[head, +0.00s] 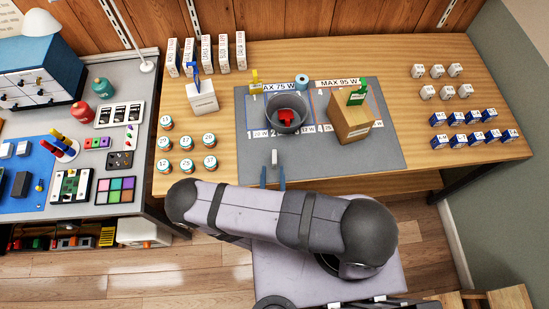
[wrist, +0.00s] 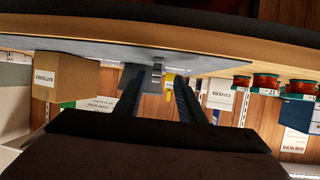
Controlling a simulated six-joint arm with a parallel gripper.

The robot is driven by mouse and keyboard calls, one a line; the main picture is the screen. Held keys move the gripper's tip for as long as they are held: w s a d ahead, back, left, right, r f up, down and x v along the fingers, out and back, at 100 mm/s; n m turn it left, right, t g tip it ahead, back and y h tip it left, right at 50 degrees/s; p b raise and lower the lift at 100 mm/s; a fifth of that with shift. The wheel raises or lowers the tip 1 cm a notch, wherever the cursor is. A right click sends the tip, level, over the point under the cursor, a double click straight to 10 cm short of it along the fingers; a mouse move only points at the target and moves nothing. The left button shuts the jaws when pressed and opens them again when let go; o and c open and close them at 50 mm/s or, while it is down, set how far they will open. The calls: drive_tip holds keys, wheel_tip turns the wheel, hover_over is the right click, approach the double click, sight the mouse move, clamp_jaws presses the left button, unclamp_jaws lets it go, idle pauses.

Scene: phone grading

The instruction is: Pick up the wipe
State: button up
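No thing is plainly recognisable as the wipe. A small pale upright piece (head: 274,158) stands on the grey mat (head: 385,150) near its front edge; it may be a small stand or the wipe. My gripper (head: 273,178) is open and empty, its blue fingers just in front of that piece and apart from it. The wrist view is upside down; there a small grey metallic piece (wrist: 157,70) shows between and beyond the two fingers of my gripper (wrist: 158,84). A dark grey bowl (head: 272,124) holds a red thing (head: 286,117) whose kind I cannot tell.
A cardboard box (head: 350,118) stands on the mat to the right of the bowl. Several small tubs (head: 187,166) stand left of the mat, with a white box (head: 202,99) behind them. Several small boxes (head: 472,140) stand far right. The front of the mat is mostly clear.

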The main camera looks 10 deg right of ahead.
sight(274, 166)
drive_tip(key=shift+d+x, duration=0.15)
drive_tip(key=shift+x, duration=0.55)
drive_tip(key=shift+d+x, duration=0.15)
drive_tip(key=shift+x, duration=0.6)
drive_tip(key=shift+b+x, duration=0.55)
drive_tip(key=shift+x, duration=0.55)
clamp_jaws()
